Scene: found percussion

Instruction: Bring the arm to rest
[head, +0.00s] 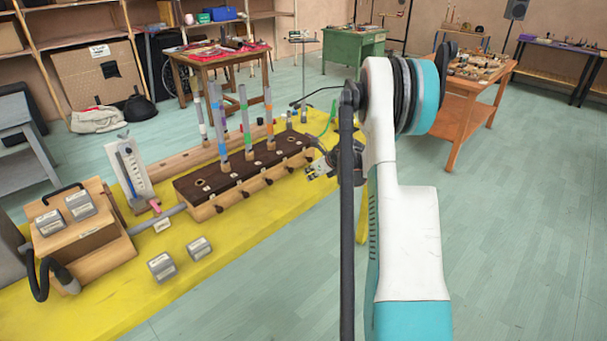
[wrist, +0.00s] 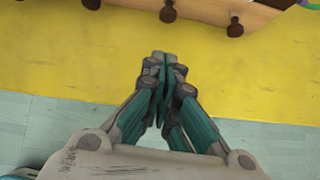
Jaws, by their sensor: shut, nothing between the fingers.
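My gripper (wrist: 164,62) is shut and empty in the wrist view, with its fingertips together above the yellow table edge. In the head view my gripper (head: 313,172) shows small, at the right end of the yellow table (head: 262,224), near a long wooden box with a dark top (head: 228,181). Part of it is hidden by my arm, which stands bent in front. In the wrist view the box's wooden edge and several dark knobs (wrist: 235,28) lie ahead of the fingertips and apart from them.
Several coloured tubes (head: 244,115) stand upright on the box. A wooden bellows-like box (head: 80,220) and two grey blocks (head: 199,248) are at the left. An orange table (head: 462,120) stands behind my arm. The floor (head: 510,230) at the right is clear.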

